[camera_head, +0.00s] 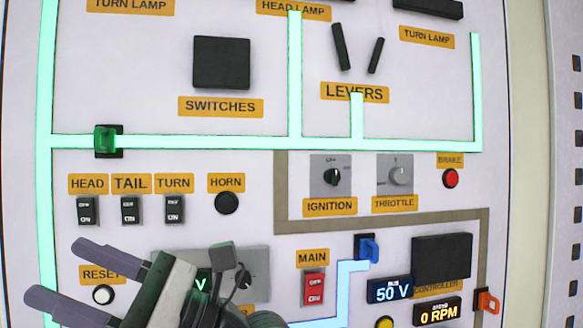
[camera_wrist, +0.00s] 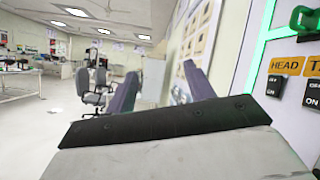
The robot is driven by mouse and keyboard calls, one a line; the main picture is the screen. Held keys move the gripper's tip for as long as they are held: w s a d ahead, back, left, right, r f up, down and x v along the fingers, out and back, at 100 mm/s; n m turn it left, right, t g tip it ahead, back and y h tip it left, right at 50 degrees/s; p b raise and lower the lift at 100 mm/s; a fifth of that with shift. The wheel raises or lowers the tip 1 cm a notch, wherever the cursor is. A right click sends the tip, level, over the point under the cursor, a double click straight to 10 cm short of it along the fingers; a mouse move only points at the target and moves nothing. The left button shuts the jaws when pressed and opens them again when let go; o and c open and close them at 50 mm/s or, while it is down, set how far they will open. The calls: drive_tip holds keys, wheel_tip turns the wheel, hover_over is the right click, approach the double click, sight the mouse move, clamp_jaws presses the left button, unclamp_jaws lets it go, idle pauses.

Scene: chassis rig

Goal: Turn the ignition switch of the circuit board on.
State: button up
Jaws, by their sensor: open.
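The ignition switch (camera_head: 331,177) is a small black rotary knob on a grey plate, above an orange IGNITION label (camera_head: 330,206) in the head view. It sits right of centre on the upright white panel. My gripper (camera_head: 60,272) is at the lower left of the head view, in front of the panel near the RESET label, well left of and below the knob. Its two purple-grey fingers are apart with nothing between them. In the wrist view the fingers (camera_wrist: 160,88) point toward the room, with the panel at the right. The ignition knob is not in the wrist view.
A grey throttle knob (camera_head: 397,176) is right of the ignition, then a red BRAKE button (camera_head: 451,178). Below are a red MAIN switch (camera_head: 314,287) and a blue connector (camera_head: 368,248). HEAD, TAIL and TURN switches (camera_head: 131,209) lie left. Chairs (camera_wrist: 97,92) stand behind in the room.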

drive_tip(key=w+d+r+m+t+h+p, duration=0.1)
drive_tip(key=w+d+t, duration=0.1)
drive_tip(key=w+t, duration=0.25)
drive_tip(key=w+d+r+t, duration=0.1)
drive_tip(key=w+d+t, duration=0.25)
drive_tip(key=t, duration=0.25)
drive_tip(key=m+t+h+p, duration=0.3)
drive_tip(key=m+t+h, duration=0.1)
drive_tip(key=t+h, duration=1.1)
approach(336, 178)
drive_tip(key=p+x, duration=0.1)
drive_tip(key=x, duration=0.1)
drive_tip(key=p+x, duration=0.2)
drive_tip(key=x, duration=0.1)
drive_tip(key=p+x, duration=0.2)
drive_tip(key=x, duration=0.1)
drive_tip(key=shift+w+r, duration=0.15)
drive_tip(key=shift+r, duration=0.15)
drive_tip(key=shift+w+a+f, duration=0.15)
drive_tip(key=shift+w+a, duration=0.05)
drive_tip(key=shift+w, duration=0.45)
drive_tip(key=shift+c, duration=0.4)
drive_tip(key=c, duration=0.8)
